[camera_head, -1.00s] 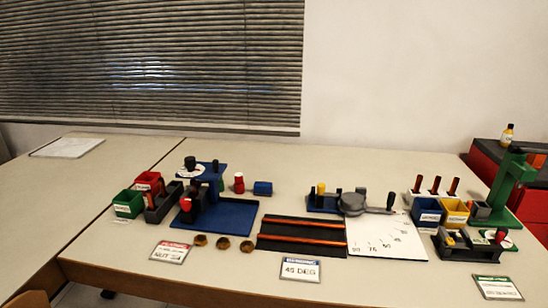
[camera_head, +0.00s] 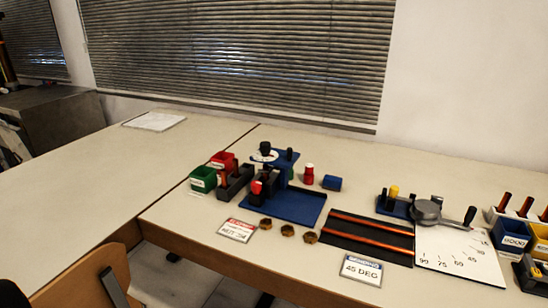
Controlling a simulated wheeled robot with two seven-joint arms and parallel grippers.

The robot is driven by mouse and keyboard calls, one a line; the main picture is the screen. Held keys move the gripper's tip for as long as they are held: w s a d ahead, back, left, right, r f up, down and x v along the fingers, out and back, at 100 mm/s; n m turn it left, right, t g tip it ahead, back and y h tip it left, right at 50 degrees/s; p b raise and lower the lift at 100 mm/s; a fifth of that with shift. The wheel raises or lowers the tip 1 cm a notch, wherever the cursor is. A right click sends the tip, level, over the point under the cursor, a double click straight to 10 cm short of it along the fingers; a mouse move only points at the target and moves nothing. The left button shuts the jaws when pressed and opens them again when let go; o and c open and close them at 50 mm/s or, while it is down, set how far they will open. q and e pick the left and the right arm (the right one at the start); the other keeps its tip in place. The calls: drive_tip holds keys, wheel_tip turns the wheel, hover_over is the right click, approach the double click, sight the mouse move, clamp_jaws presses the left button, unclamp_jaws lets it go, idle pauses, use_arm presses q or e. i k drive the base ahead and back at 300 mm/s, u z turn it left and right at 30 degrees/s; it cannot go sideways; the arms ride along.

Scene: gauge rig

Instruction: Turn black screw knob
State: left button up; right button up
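A black knob (camera_head: 265,148) sits on top of the blue rig (camera_head: 296,207), above a round white dial (camera_head: 259,157). A second small black knob (camera_head: 289,153) stands on the rig's upper plate to its right. A red knob (camera_head: 257,187) faces forward lower on the rig. I cannot tell for sure which black knob is the screw knob. Neither of my grippers shows in the head view, and nothing touches the rig's knobs.
Green (camera_head: 203,180) and red bins stand left of the rig. Several brass nuts (camera_head: 287,230) and a red-white sign (camera_head: 237,230) lie in front. A bending tool with a grey disc (camera_head: 426,211) stands to the right. A chair (camera_head: 85,280) is at front left. The left table is mostly clear.

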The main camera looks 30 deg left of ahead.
sight(265, 146)
drive_tip(key=u, duration=1.3)
